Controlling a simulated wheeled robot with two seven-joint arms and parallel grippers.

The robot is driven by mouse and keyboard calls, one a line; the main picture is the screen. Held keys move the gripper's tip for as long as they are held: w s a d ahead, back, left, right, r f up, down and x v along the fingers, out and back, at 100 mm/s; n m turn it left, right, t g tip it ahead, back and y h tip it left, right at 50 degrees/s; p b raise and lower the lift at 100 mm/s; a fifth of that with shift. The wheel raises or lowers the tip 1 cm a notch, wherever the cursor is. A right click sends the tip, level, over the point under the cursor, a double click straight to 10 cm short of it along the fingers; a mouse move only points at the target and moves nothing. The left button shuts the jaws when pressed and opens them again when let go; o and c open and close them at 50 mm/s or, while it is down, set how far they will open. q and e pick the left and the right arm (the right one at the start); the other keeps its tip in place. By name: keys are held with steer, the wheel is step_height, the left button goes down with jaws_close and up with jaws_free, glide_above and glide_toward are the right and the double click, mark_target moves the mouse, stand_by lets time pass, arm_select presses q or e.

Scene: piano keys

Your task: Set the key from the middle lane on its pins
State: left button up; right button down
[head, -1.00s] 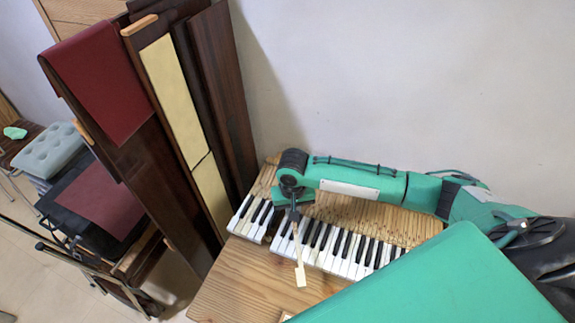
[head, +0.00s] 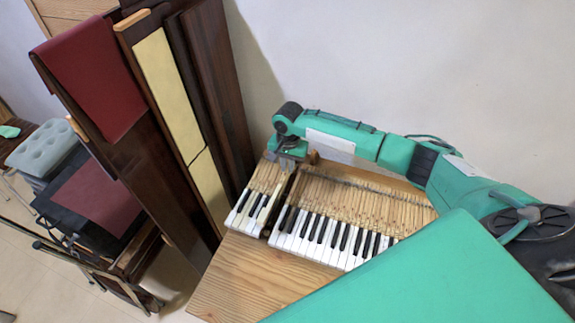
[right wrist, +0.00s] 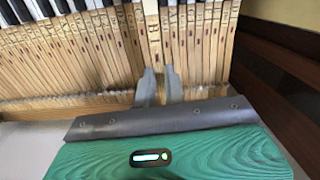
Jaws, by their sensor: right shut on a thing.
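The key, a pale wooden strip with a whitish front, is held by my right gripper (head: 289,163) at its rear part. In the right wrist view the key (right wrist: 153,38) runs away from between the two grey fingertips, in line with the neighbouring keys and looking slightly above them. In the head view the key (head: 270,214) lies along the dark gap in the keyboard (head: 335,235), between the left group of keys and the longer right group. I cannot tell whether it sits on its pins, as they are hidden. My left gripper is not in view.
The wooden ledge (head: 240,275) in front of the keyboard is bare where it shows. Tall dark panels (head: 220,90) lean against the wall close on the left. A padded stool (head: 43,148) stands farther left. My green body part covers the lower right.

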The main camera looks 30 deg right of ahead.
steer(key=shift+f+b, duration=2.3)
steer(key=shift+f, duration=0.85)
steer(key=shift+p, duration=0.65)
steer(key=shift+p, duration=0.7)
steer(key=shift+p, duration=0.4)
steer(key=shift+p, duration=0.45)
steer(key=shift+f, duration=0.7)
